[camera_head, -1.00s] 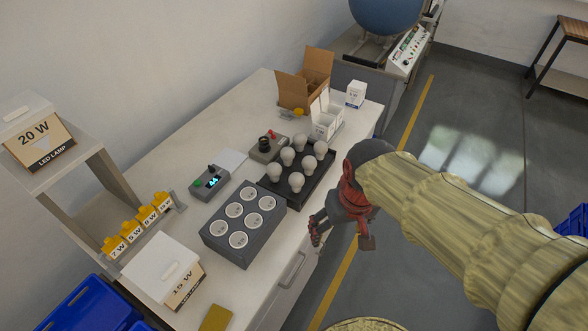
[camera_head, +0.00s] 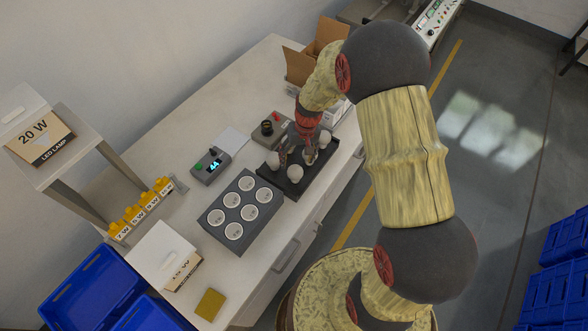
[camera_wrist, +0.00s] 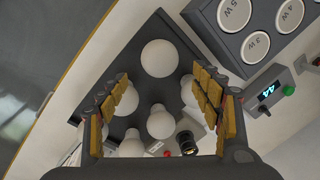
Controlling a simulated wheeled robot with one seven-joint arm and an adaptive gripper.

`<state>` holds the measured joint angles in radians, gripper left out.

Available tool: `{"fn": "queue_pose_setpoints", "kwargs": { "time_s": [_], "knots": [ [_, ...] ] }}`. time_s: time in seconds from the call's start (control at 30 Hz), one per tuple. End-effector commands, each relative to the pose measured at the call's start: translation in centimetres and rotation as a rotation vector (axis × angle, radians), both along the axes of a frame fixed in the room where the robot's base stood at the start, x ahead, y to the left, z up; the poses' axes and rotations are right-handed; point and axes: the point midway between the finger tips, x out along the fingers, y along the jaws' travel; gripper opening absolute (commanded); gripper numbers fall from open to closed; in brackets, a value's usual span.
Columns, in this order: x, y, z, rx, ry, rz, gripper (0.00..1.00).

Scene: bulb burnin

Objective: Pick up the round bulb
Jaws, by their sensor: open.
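Several white round-headed bulbs stand on a dark tray (camera_head: 290,192) on the workbench. In the head view I see bulbs to the left (camera_head: 273,160), in front (camera_head: 295,173) and to the right (camera_head: 325,139) of my gripper (camera_head: 299,152); others are partly hidden behind it. In the wrist view my gripper (camera_wrist: 165,98) is open over the tray, its padded fingers apart. The largest-looking bulb (camera_wrist: 160,58) lies just beyond the fingertips, near the gap's middle; another bulb (camera_wrist: 160,122) shows between the fingers. I see no bulb gripped. I cannot tell which bulb is meant.
A grey block with several labelled round sockets (camera_head: 225,242) stands beside the tray. A meter with a lit display (camera_head: 210,167) and a box with a dark knob (camera_head: 268,131) are behind. A cardboard box (camera_head: 300,66) stands at the far end. Bare bench lies along the back.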

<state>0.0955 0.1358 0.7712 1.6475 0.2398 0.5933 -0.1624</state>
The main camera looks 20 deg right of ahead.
Motion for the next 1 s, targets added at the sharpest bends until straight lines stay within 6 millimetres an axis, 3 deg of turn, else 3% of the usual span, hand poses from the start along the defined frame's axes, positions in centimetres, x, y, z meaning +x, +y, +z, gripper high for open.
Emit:
{"fn": "queue_pose_setpoints", "kwargs": {
  "time_s": [0.37,0.6,0.87,1.0],
  "knots": [
    [-0.6,0.6,-3.4,0.001,0.005,0.003,0.65],
    [-1.0,1.1,-6.7,0.000,0.005,0.003,0.65],
    [-0.9,1.2,-7.1,-0.001,0.002,0.001,0.65],
    [-0.9,1.2,-7.1,-0.001,0.002,0.001,0.58]
  ]
}}
